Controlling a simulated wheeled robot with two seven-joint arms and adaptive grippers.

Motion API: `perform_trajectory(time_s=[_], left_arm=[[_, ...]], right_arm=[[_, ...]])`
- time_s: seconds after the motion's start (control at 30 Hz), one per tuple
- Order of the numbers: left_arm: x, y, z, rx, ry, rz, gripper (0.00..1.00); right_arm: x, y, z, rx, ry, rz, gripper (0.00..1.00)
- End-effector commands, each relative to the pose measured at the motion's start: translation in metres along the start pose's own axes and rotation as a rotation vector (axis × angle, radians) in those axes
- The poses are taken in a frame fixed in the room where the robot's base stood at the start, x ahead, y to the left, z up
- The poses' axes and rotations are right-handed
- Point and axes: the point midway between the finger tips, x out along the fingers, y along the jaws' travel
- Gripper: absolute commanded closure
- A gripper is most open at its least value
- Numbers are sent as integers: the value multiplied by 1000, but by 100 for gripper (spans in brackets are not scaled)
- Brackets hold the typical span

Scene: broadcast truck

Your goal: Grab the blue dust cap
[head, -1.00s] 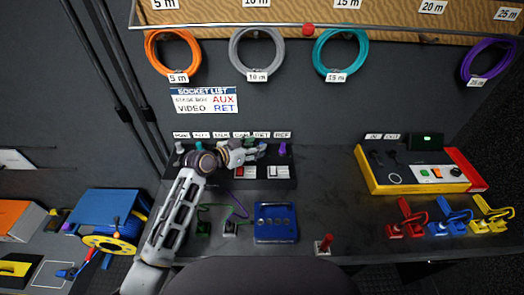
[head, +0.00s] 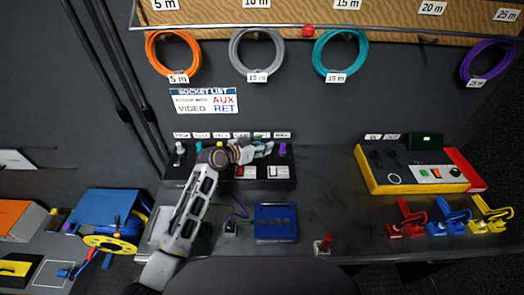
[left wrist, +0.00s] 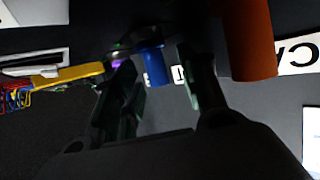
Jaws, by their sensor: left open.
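The blue dust cap (left wrist: 156,65) shows in the left wrist view as a small blue cylinder, between and just beyond the two fingertips. My left gripper (left wrist: 157,72) is open around its line, with a dark finger on each side; I cannot tell whether either finger touches the cap. In the head view my left gripper (head: 262,149) is over the back right of the black socket panel (head: 190,172) and largely hides the cap there. My right gripper is not in view.
An orange cylinder (left wrist: 250,40) stands close to the right finger in the left wrist view. A purple cap (head: 283,149) is right of the gripper in the head view. A blue box (head: 275,223) sits in front of the panel, and a yellow case (head: 380,183) farther right.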

Motion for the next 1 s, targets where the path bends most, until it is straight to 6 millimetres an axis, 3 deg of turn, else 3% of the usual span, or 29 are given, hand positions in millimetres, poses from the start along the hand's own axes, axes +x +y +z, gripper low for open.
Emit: perform_trajectory(time_s=[0.3,0.6,0.9,1.0], left_arm=[[5,0,0,1,0,0,57],[5,0,0,1,0,0,58],[5,0,0,1,0,0,97],[5,0,0,1,0,0,100]], right_arm=[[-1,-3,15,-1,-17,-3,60],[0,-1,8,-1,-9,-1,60],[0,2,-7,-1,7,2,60],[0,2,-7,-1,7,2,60]])
